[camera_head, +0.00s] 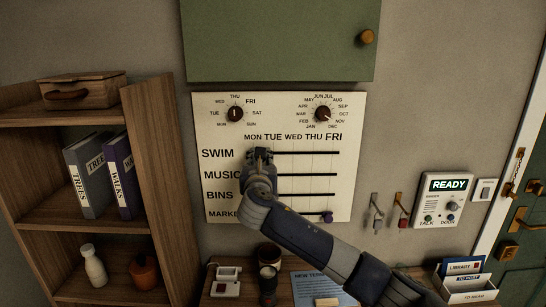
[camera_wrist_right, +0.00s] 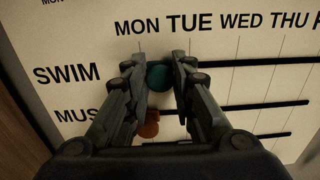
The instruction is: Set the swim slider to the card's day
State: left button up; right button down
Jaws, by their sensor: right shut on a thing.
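The wall board (camera_head: 210,120) has a SWIM row at the top of its slider tracks, under day labels MON to FRI. The swim slider (camera_wrist_right: 158,77) is a teal knob, seen between my fingers in the wrist view. It sits near the left end of the swim track (camera_head: 310,153), around MON and TUE; the fingers hide its exact day line. My right gripper (camera_head: 262,152) is shut on this knob, and its fingertips (camera_wrist_right: 157,64) flank it. A blue card (camera_head: 312,280) headed "NEW TERM" lies on the desk; its smaller text is unreadable. My left gripper is out of view.
An orange-brown knob (camera_wrist_right: 150,126) sits just below my fingers on the MUSIC row. A purple knob (camera_head: 328,216) is at the right of the bottom row. Two dials (camera_head: 235,114) (camera_head: 323,114) sit above the labels. The swim track is clear to the right.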

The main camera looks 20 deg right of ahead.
jog(key=shift+w+a, duration=0.15)
jog(key=shift+a, duration=0.5)
jog(key=shift+w+a, duration=0.15)
jog(key=shift+a, duration=0.45)
jog(key=c, duration=1.7)
grip_release()
jog(key=o, duration=0.4)
jog(key=shift+c, duration=0.2)
jog(key=shift+w+a, duration=0.1)
jog(key=shift+a, duration=0.1)
jog(key=shift+d, duration=0.1)
